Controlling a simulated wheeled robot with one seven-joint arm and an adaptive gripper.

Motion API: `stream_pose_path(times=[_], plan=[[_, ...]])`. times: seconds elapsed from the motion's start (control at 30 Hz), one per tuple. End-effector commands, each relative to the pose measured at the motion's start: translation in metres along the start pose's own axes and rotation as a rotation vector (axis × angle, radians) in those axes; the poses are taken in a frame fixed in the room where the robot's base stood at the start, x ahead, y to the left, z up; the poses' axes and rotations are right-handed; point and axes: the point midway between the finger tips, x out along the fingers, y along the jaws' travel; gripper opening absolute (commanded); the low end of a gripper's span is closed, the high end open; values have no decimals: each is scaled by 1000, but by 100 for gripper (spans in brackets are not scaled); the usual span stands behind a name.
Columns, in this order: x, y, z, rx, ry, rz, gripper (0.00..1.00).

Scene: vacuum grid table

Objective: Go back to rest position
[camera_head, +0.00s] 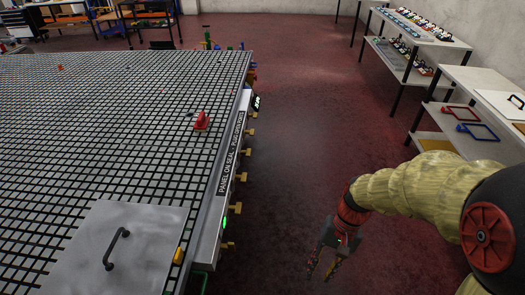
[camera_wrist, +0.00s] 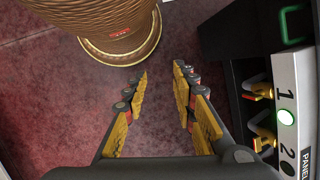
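My gripper (camera_head: 321,265) hangs low over the red floor, to the right of the vacuum grid table (camera_head: 110,85) and apart from it. In the wrist view my gripper (camera_wrist: 160,72) shows its two fingers spread apart with bare floor between them. It is open and empty. My arm reaches in from the right edge of the head view, with its end pointing down.
A grey panel with a black handle (camera_head: 145,222) lies on the table's near end. A red object (camera_head: 202,120) sits near its right edge. Yellow-handled valves (camera_wrist: 262,88) line the table's side. Shelves (camera_head: 420,50) stand at right. Open floor (camera_head: 290,120) lies between.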

Motion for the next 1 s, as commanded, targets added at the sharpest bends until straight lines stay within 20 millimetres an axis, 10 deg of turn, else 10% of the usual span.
stream_pose_path(times=[0.7,1.0], plan=[[-184,11,92,-318,726,153,27],[-201,4,104,-341,791,140,27]])
